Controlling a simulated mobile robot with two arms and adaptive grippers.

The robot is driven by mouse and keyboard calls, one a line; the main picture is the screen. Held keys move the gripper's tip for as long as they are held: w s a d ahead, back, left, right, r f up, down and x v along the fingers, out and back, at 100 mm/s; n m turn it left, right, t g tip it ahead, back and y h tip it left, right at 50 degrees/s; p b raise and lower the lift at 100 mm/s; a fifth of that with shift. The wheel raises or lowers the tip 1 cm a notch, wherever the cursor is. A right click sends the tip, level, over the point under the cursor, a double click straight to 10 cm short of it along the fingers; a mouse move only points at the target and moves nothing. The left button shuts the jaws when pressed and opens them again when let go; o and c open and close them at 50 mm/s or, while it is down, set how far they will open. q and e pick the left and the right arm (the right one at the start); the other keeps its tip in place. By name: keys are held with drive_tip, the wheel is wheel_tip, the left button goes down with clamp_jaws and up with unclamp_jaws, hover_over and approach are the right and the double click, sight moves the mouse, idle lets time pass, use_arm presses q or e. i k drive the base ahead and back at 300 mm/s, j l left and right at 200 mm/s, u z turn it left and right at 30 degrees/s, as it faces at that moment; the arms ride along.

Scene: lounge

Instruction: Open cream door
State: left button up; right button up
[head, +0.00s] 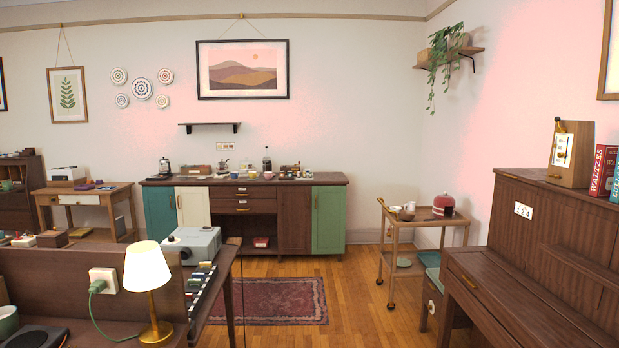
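The cream door (193,207) is on the long sideboard (258,183) against the far wall. It sits between a teal door (160,213) on its left and the dark wood drawers (242,201) on its right. It looks closed, flush with the sideboard front. A small handle seems to show near its left edge, but it is too small to tell clearly. The grey machine on the near desk stands just below and in front of the door. Neither of my grippers is in view.
A near desk with a lit lamp (148,290) and a grey machine (192,244) blocks the left foreground. A piano (539,258) stands on the right, with a trolley (399,240) behind it. Wooden floor (351,300) and a red rug (268,301) lie open between.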

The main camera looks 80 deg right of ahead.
sight(192, 203)
drive_tip(key=z, duration=2.1)
